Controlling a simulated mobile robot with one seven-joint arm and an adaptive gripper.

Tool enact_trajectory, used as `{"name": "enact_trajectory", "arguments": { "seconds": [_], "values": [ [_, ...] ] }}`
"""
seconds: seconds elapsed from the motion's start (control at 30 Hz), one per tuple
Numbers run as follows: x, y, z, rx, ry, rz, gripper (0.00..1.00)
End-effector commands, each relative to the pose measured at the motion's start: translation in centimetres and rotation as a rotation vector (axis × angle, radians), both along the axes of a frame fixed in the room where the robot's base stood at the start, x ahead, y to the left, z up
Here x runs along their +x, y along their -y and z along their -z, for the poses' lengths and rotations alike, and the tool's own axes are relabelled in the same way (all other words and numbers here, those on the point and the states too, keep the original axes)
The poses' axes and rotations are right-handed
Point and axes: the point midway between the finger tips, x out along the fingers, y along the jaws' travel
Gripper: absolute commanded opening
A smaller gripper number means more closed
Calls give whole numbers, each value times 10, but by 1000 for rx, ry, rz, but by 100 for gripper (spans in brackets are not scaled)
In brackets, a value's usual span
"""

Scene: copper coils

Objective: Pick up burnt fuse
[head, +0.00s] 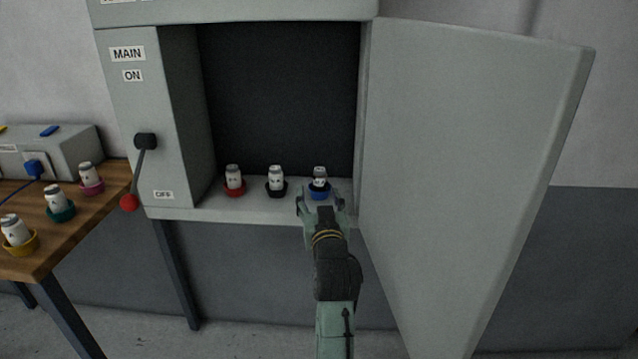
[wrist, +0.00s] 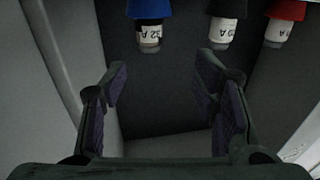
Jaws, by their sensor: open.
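Three fuses stand in the open cabinet, in red, black and blue holders. The fuse in the blue holder (head: 320,174) looks darker, with brownish marks, and is likely the burnt one. It also shows in the wrist view (wrist: 149,36), upside down below its blue holder (wrist: 150,8), with part of "32 A" readable. My gripper (head: 320,202) is open and empty, just in front of the blue holder. In the wrist view my two fingers (wrist: 162,78) are spread wide, with the fuse centred beyond the gap and not touched.
The fuses in the black holder (head: 276,178) and red holder (head: 234,179) stand to the left. The open cabinet door (head: 470,150) is close on the right. A lever (head: 140,172) is on the cabinet's left panel. A wooden table (head: 85,222) at left bears several fuses.

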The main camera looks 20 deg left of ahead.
Motion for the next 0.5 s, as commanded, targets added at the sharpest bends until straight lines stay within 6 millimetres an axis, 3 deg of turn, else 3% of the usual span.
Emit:
{"name": "enact_trajectory", "arguments": {
  "seconds": [0.1,0.3,0.5],
  "values": [
    [14,5,11,-13,-32,15,55],
    [43,-9,11,-14,-31,15,55],
    [58,-16,10,-12,-30,14,55]
  ]
}}
